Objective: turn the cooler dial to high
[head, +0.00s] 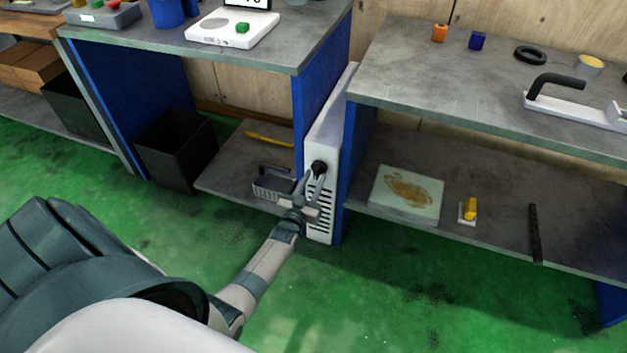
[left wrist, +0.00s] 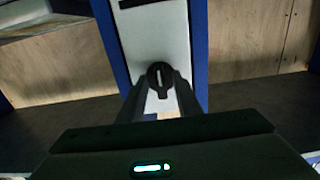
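The cooler (head: 325,150) is a tall, narrow white unit with a slotted vent low on its front, standing between blue bench panels. Its round black dial (head: 319,167) is on the front face. In the left wrist view the dial (left wrist: 160,75) shows a pale mark that looks roughly upright. My left gripper (head: 314,176) is at the dial, and its two fingers are open, one on each side of the dial in the left wrist view (left wrist: 160,84). Whether they touch it I cannot tell. Any dial labels are too small or hidden. My right gripper is not in view.
Grey benches (head: 400,85) stand on both sides of the cooler. Low shelves hold a grey basket (head: 272,184) at left and a stained pad (head: 407,193) at right. A black bin (head: 177,150) stands further left. The green floor in front is clear.

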